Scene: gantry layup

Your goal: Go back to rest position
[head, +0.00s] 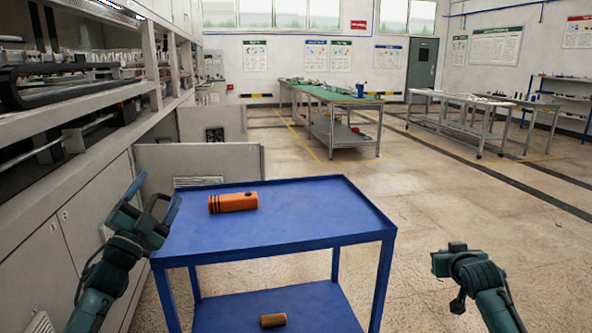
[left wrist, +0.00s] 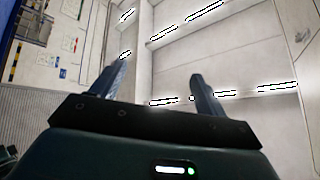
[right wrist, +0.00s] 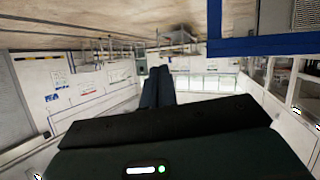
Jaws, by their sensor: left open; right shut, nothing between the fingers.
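My left gripper (head: 158,200) is raised at the left edge of the blue cart, beside the grey machine. Its two fingers stand apart and empty in the left wrist view (left wrist: 160,82). My right gripper (head: 456,248) is out over the floor to the right of the cart, clear of it. In the right wrist view its fingers (right wrist: 158,75) are together with nothing between them. In the head view its fingertips are hard to make out.
The blue cart (head: 270,231) carries an orange block (head: 233,203) on top and a small orange-brown piece (head: 273,320) on its lower shelf. The grey machine (head: 85,215) lines the left side. A green-topped table (head: 335,94) stands far back. Floor right of the cart is open.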

